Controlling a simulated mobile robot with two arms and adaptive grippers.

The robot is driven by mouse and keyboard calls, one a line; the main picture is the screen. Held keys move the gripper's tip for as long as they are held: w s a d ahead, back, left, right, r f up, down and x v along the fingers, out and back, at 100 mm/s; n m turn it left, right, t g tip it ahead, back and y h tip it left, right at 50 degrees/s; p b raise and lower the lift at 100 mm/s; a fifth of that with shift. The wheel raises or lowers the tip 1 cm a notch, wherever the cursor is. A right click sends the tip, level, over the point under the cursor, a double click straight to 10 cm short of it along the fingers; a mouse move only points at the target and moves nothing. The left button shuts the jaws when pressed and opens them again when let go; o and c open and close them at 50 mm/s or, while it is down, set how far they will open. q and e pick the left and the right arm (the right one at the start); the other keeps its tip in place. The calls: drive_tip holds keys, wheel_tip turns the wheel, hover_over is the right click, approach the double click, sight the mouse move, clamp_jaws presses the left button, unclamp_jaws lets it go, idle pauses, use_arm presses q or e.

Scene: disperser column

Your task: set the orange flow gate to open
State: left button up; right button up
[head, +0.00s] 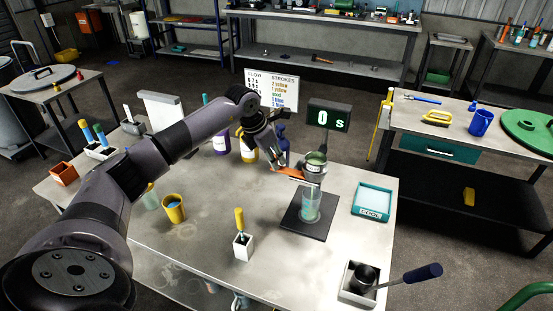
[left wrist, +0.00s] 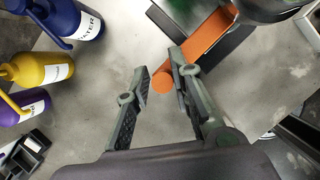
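The orange flow gate (head: 287,173) is a flat lever at the disperser column (head: 315,165), above a clear beaker (head: 311,205) on a dark base plate. In the left wrist view the gate (left wrist: 200,42) runs from the column at upper right to a rounded end. My left gripper (left wrist: 161,68) is open, its fingertips apart on either side of that rounded end. I cannot tell whether they touch it or hover over it. In the head view my left gripper (head: 270,152) is beside the column, partly hidden by its own wrist. My right gripper is not in view.
Blue, yellow (left wrist: 45,68) and purple bottles stand close behind the left gripper. A timer display (head: 328,117) showing 0 s stands behind the column. A teal-rimmed "COOL" tray (head: 372,201) is to its right. A yellow cup (head: 174,208) and a yellow-handled tool (head: 240,222) in a white holder stand in front.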

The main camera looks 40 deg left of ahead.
use_arm(q)
drive_tip(key=o, duration=0.3)
drive_tip(key=shift+s+a, duration=0.1)
drive_tip(key=shift+a, duration=0.1)
drive_tip(key=shift+o, duration=0.2)
drive_tip(key=shift+d, duration=0.1)
drive_tip(key=shift+r, duration=0.2)
drive_tip(key=v, duration=1.1)
drive_tip(key=shift+s+r, duration=0.2)
drive_tip(key=shift+r, duration=0.05)
